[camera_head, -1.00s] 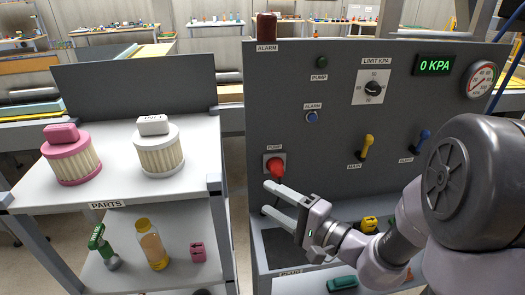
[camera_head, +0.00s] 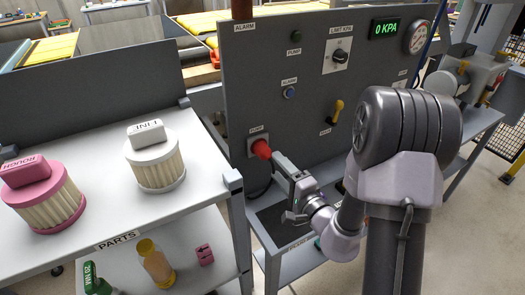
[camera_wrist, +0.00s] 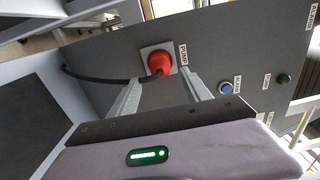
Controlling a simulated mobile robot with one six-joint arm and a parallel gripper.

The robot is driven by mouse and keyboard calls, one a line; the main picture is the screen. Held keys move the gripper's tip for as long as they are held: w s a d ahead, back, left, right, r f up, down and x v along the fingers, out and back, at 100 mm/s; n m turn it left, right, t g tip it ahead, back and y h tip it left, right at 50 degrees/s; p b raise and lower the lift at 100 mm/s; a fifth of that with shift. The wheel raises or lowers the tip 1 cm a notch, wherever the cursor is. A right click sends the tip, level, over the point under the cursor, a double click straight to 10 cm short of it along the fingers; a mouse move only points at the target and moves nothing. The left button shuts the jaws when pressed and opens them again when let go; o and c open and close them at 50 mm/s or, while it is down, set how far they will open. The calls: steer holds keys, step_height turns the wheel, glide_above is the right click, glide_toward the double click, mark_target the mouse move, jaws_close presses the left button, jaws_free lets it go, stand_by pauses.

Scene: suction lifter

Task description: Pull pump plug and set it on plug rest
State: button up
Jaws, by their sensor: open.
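The red pump plug (camera_head: 262,149) sits in its square socket plate under the PUMP label on the grey panel (camera_head: 300,112). A black cable runs from it. My gripper (camera_head: 275,159) is at the plug, its fingers pointing toward the panel. In the wrist view the plug (camera_wrist: 159,63) shows between the tips of the two open fingers (camera_wrist: 163,84), just beyond them. I cannot tell whether a finger touches it. The plug rest is not clearly visible; a labelled shelf (camera_head: 296,243) below the panel is partly hidden by my arm.
The parts cart (camera_head: 95,215) stands at left with a pink ROUGH filter (camera_head: 42,208) and a white LINE filter (camera_head: 157,166). An amber bottle (camera_head: 154,262) is on its lower shelf. A yellow valve handle (camera_head: 337,110) and blue button (camera_head: 290,92) project from the panel.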

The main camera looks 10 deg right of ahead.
mark_target(270, 159)
steer(key=p+x, duration=0.2)
steer(key=x, duration=0.6)
steer(key=shift+w+a+p, duration=0.1)
steer(key=shift+p, duration=0.25)
steer(key=shift+f+b, duration=0.1)
steer(key=shift+b, duration=0.5)
stand_by(0.5)
jaws_close()
stand_by(0.4)
steer(key=shift+b+v, duration=1.55)
steer(key=shift+v, duration=1.45)
